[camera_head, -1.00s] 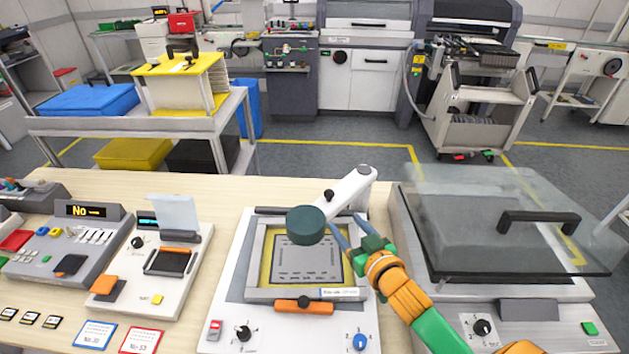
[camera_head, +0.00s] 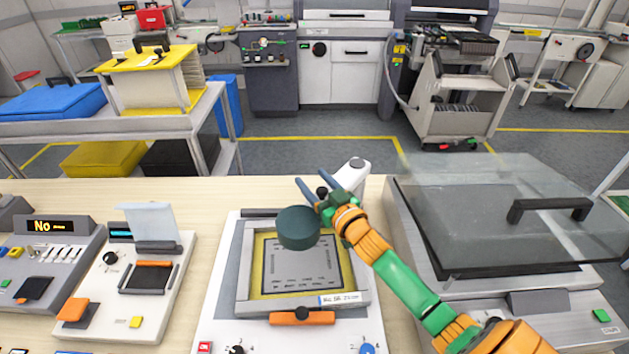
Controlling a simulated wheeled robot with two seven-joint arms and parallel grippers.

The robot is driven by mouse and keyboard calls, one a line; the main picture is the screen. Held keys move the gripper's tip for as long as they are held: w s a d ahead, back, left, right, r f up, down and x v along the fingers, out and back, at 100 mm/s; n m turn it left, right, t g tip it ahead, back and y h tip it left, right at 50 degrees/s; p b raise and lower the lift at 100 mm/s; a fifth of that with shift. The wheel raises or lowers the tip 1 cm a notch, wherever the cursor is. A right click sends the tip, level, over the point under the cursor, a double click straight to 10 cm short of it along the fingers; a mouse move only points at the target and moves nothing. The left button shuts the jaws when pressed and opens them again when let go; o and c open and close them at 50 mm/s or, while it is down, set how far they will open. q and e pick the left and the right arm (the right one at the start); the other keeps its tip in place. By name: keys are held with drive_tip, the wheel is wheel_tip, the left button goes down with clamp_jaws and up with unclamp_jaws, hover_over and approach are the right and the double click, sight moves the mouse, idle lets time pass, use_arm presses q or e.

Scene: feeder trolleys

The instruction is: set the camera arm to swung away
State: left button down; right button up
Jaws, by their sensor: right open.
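The camera arm (camera_head: 356,166) is a white arm on a pivot at the back right of the stencil printer unit (camera_head: 226,288). Its dark green round camera head (camera_head: 298,228) hangs over the upper part of the framed stencil (camera_head: 302,268). A small black knob (camera_head: 322,191) stands on the arm. My right gripper (camera_head: 308,187) is open, with its blue-grey fingers around or just beside the knob; I cannot tell whether they touch it. The gripper hides much of the white arm. My left gripper is not in view.
A glass-lidded unit (camera_head: 520,210) with a black handle stands close on the right, beneath my right forearm's side. A small device with a raised clear flap (camera_head: 150,222) and a grey console (camera_head: 50,255) stand on the left. Bare bench (camera_head: 210,190) shows behind them.

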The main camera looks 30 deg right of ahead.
drive_tip(key=shift+s+r, duration=0.1)
drive_tip(key=shift+s, duration=0.05)
drive_tip(key=c, duration=0.3)
clamp_jaws()
idle(0.9)
